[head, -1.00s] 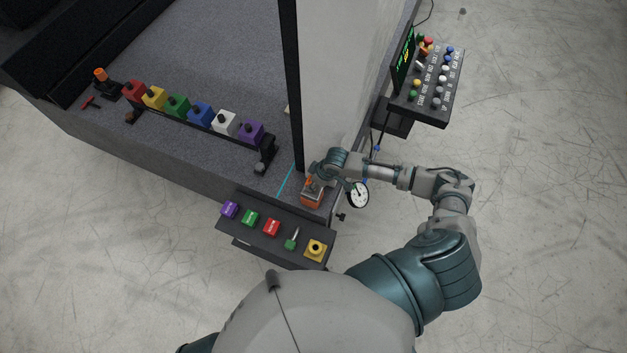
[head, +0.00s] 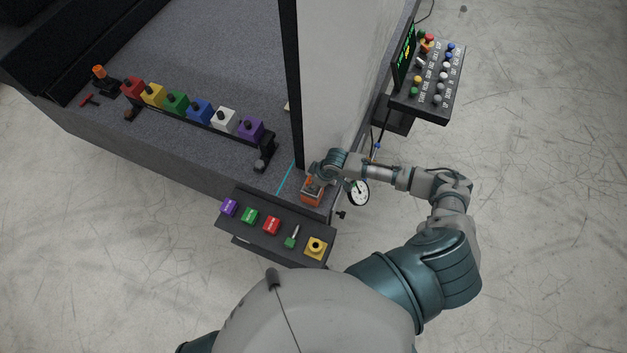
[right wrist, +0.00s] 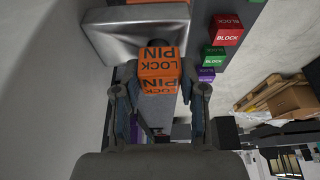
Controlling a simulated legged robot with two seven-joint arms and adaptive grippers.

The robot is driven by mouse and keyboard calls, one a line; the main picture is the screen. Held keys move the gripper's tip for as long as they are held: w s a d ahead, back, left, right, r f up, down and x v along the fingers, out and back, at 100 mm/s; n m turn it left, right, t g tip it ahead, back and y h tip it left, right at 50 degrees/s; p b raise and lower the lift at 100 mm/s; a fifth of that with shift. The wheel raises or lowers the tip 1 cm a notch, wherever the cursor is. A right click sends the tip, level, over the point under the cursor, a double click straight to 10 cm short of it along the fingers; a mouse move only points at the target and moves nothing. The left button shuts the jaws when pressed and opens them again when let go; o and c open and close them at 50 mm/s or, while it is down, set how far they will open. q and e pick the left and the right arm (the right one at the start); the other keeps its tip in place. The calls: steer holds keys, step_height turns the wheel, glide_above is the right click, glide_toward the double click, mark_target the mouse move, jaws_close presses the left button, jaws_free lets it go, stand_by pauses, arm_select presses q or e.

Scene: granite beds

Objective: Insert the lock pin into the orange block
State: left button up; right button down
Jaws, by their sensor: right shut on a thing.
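The orange block (head: 312,197) sits at the front corner of the granite bed, with a grey metal top. In the right wrist view this metal top (right wrist: 115,40) lies just beyond the fingers, with a strip of orange above it. My right gripper (right wrist: 158,78) is shut on the lock pin (right wrist: 158,68), whose orange head bears the words LOCK PIN. The pin's dark end meets the metal top or lies very near it; how deep it sits is hidden. In the head view my right gripper (head: 314,178) is over the block. My left gripper is out of view.
A dark shelf (head: 266,238) with purple, green, red and yellow blocks stands in front. A tall grey column (head: 345,80) rises close behind the gripper. A dial gauge (head: 357,192) is just right of it. A coloured block row (head: 187,108) lines the bed.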

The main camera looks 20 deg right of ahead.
steer(key=shift+f, duration=0.55)
steer(key=c, duration=0.6)
jaws_free()
steer(key=p+v, duration=0.5)
